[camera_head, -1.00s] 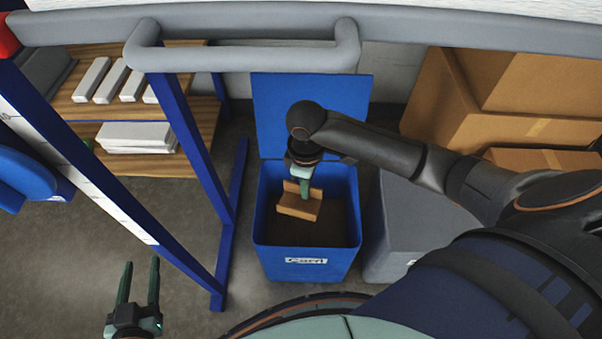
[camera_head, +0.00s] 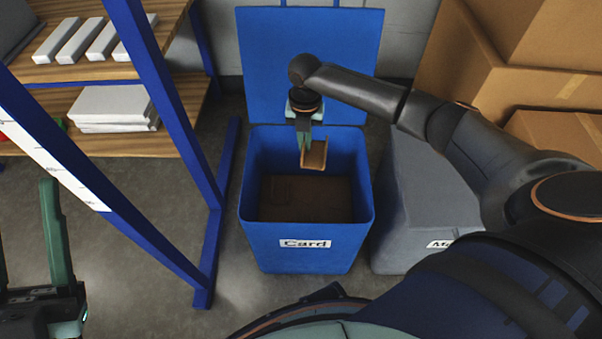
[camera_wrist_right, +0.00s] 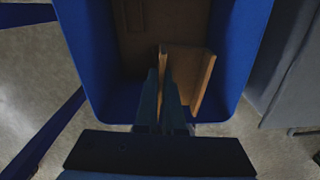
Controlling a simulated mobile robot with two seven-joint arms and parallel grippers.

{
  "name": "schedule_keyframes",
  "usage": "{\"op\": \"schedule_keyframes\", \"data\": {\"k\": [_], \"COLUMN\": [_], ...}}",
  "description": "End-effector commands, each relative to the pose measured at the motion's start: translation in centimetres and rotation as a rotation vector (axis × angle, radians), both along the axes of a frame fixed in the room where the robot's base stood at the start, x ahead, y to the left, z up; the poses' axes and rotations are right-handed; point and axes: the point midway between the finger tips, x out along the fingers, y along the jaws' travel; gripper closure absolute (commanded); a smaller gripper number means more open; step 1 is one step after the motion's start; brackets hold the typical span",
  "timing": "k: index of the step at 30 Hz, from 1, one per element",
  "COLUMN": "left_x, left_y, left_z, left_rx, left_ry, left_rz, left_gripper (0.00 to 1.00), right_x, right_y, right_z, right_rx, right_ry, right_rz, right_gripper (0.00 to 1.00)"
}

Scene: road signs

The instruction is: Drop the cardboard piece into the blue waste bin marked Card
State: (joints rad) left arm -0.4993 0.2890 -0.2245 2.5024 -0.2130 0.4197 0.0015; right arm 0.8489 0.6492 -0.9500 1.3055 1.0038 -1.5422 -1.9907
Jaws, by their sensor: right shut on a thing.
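The blue waste bin (camera_head: 305,245) with a white "Card" label stands open on the floor, its lid (camera_head: 310,60) raised behind it. My right gripper (camera_head: 305,140) points down over the back part of the bin's opening. It is shut on a folded brown cardboard piece (camera_head: 316,155), gripping one upright side of it. In the right wrist view the cardboard piece (camera_wrist_right: 187,70) shows at the fingertips, inside the outline of the bin (camera_wrist_right: 235,60). My left gripper (camera_head: 25,240) is at the lower left, away from the bin, its two fingers apart and nothing between them.
A grey bin (camera_head: 415,215) with a partly hidden label stands right of the blue one. Large cardboard boxes (camera_head: 540,60) are stacked behind it. A blue-framed shelf (camera_head: 100,145) with white items stands at the left. Brown material (camera_head: 300,200) covers the blue bin's bottom.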

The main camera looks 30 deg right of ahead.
Motion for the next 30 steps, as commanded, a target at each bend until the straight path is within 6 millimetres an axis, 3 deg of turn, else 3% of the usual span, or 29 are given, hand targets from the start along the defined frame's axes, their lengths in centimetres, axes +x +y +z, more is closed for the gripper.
{"op": "schedule_keyframes", "data": {"k": [8, 21, 30], "left_x": [-0.4, -0.1, -0.1], "left_y": [-0.1, -0.7, -0.8], "left_z": [-1.1, -6.5, -7.1], "left_rx": [-0.009, -0.013, -0.007], "left_ry": [-0.014, 0.022, 0.025], "left_rz": [-0.016, -0.041, -0.039], "left_gripper": [0.50, 0.50, 0.50], "right_x": [0.2, 0.2, 0.2], "right_y": [-0.2, -0.2, -0.2], "right_z": [-1.4, -5.9, -6.2], "right_rx": [0.000, 0.000, 0.000], "right_ry": [-0.002, -0.002, -0.002], "right_rz": [0.036, 0.035, 0.035], "right_gripper": [1.00, 1.00, 1.00]}}
